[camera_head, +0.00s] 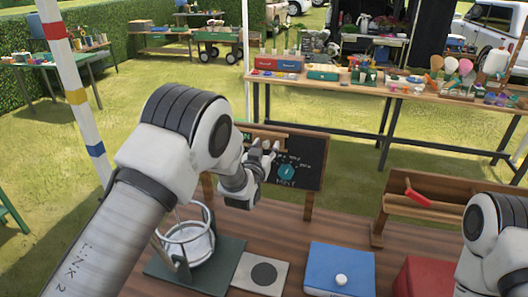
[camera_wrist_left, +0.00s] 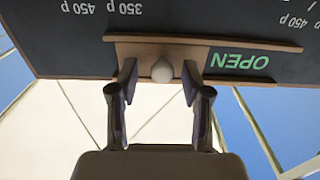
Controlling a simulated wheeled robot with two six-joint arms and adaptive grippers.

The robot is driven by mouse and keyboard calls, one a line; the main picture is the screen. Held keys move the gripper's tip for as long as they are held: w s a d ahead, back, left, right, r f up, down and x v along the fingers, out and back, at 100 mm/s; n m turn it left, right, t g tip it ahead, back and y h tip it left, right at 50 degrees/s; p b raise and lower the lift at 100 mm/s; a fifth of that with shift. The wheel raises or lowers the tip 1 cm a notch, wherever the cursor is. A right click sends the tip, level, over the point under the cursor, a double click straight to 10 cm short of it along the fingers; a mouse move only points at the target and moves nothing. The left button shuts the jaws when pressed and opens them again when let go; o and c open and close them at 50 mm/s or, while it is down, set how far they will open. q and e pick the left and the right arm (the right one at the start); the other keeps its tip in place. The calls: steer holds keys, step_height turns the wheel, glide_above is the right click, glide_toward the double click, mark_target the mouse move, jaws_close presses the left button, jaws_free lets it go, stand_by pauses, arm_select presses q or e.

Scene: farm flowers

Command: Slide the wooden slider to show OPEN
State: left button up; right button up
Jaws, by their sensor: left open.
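A dark chalkboard (camera_head: 310,160) with a wooden frame stands on the table in the head view. In the left wrist view the board (camera_wrist_left: 60,40) appears upside down. The wooden slider (camera_wrist_left: 150,47) sits in its rails there, with a pale round knob (camera_wrist_left: 162,71). The green word OPEN (camera_wrist_left: 240,61) is uncovered beside the slider. My left gripper (camera_head: 265,152) is at the board's upper left. Its open fingers (camera_wrist_left: 160,80) stand on either side of the knob, with gaps visible. In the head view my gripper hides much of the slider. My right gripper is out of view.
A blue box (camera_head: 338,268) with a white knob, a red box (camera_head: 425,278) and a wooden rack (camera_head: 440,205) are farther right. Table (camera_head: 290,225) is bare just before the board.

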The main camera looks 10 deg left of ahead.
arm_select(q)
steer(key=s, duration=1.1)
steer(key=shift+s+a, duration=0.15)
steer(key=shift+s, duration=0.25)
